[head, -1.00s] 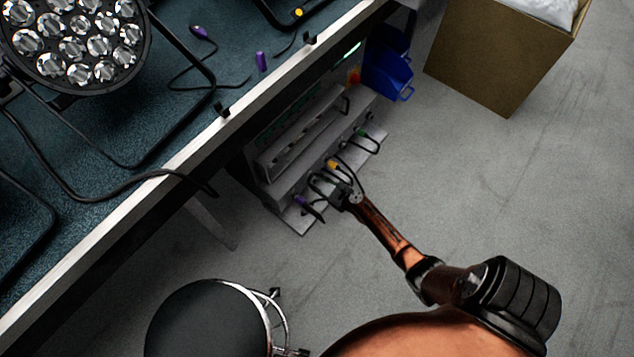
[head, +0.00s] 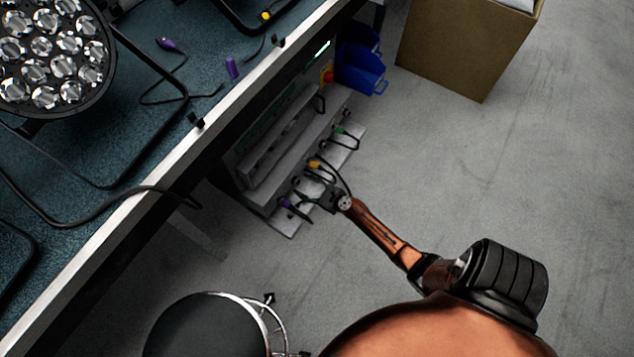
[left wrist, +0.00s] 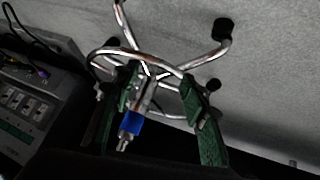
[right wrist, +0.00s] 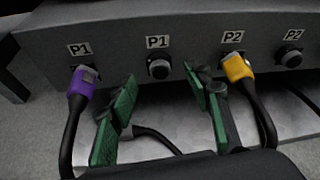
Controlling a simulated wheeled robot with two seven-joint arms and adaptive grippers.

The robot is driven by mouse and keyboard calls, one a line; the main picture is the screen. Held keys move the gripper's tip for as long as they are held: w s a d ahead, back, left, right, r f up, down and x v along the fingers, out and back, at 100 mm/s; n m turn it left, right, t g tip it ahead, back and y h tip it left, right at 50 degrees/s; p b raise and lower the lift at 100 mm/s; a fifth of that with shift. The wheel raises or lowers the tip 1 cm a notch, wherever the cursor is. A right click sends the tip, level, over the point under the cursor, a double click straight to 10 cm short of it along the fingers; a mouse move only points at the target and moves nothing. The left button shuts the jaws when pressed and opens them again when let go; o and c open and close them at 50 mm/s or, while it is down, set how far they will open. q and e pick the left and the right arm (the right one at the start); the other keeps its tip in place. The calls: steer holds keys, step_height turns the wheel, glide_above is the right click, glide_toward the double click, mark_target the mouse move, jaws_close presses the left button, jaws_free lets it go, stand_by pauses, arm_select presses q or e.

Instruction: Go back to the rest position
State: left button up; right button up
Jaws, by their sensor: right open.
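My right gripper (head: 312,194) is in front of the grey connector panel (head: 283,213) under the bench. In the right wrist view its green-padded fingers (right wrist: 161,76) are apart with nothing between them. They face a bare P1 socket (right wrist: 159,68). A purple plug (right wrist: 82,84) sits in the P1 socket to the left, and a yellow plug (right wrist: 237,68) in the P2 socket to the right. My left gripper is not visible in the head view.
The bench edge (head: 150,203) runs diagonally at the left, with a par can (head: 45,60) and loose cables on top. A round black stool (head: 205,325) stands at the bottom. Blue bins (head: 358,72) and a cardboard box (head: 465,45) are at the back. The floor at right is clear.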

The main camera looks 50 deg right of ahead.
steer(key=v, duration=0.9)
steer(key=shift+s, duration=0.1)
